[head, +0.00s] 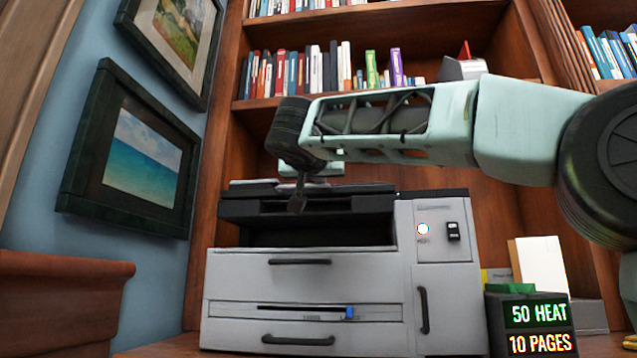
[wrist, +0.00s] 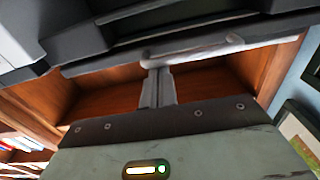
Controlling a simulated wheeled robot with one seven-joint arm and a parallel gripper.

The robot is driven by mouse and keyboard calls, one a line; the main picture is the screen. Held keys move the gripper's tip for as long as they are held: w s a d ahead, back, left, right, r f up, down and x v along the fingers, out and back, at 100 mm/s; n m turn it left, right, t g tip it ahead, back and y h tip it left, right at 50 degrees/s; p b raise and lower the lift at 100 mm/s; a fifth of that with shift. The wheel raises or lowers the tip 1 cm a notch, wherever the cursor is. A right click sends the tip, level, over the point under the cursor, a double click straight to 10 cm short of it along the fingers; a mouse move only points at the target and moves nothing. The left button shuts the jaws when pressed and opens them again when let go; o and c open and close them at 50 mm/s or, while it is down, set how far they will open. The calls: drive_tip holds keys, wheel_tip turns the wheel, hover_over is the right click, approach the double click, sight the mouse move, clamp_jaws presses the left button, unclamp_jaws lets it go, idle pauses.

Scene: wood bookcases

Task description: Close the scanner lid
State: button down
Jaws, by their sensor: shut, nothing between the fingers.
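A grey printer-scanner (head: 300,275) stands on the wooden surface. Its black top section (head: 345,204), with the scanner lid, looks low and nearly flat from the front. The lid's exact angle is hard to tell, and my arm hides part of the top. My gripper (head: 298,200) points down in front of the top section's left-middle part. In the wrist view, my gripper (wrist: 156,72) is shut and empty, with its tips close to a pale grey bar (wrist: 195,46) along the dark scanner edge (wrist: 110,37). I cannot tell whether they touch.
A small display box (head: 527,322) reads "50 HEAT" and "10 PAGES" to the right of the printer. A control panel (head: 437,230) has a lit button and a switch. Bookshelves (head: 420,68) rise behind, and framed pictures (head: 135,155) hang at left.

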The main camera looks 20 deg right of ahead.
drive_tip(key=shift+w+a+f, duration=0.1)
drive_tip(key=shift+a+f, duration=0.05)
drive_tip(key=shift+f, duration=0.7)
drive_tip(key=p+v, duration=0.2)
drive_tip(key=v, duration=1.5)
drive_tip(key=shift+s+r+p, duration=0.35)
drive_tip(key=shift+r, duration=0.3)
drive_tip(key=a+f+n+g+y+p, duration=0.25)
drive_tip(key=f+n, duration=0.35)
drive_tip(key=f, duration=0.7)
drive_tip(key=a+f+n+g+y+p, duration=0.2)
drive_tip(key=f+n+g+y, duration=0.25)
drive_tip(key=f, duration=0.85)
drive_tip(key=s+d+f+n+g+y+p, duration=0.1)
drive_tip(key=s+f+n+g+y+p, duration=0.45)
drive_tip(key=s+f, duration=1.3)
wheel_tip(320, 180, up, 37)
drive_tip(key=m+g+h+p, duration=0.1)
drive_tip(key=g+p, duration=0.1)
drive_tip(key=p, duration=3.5)
drive_tip(key=shift+w+m+g+h, duration=0.25)
drive_tip(key=shift+m+g+h, duration=0.05)
drive_tip(key=shift+g+h, duration=0.05)
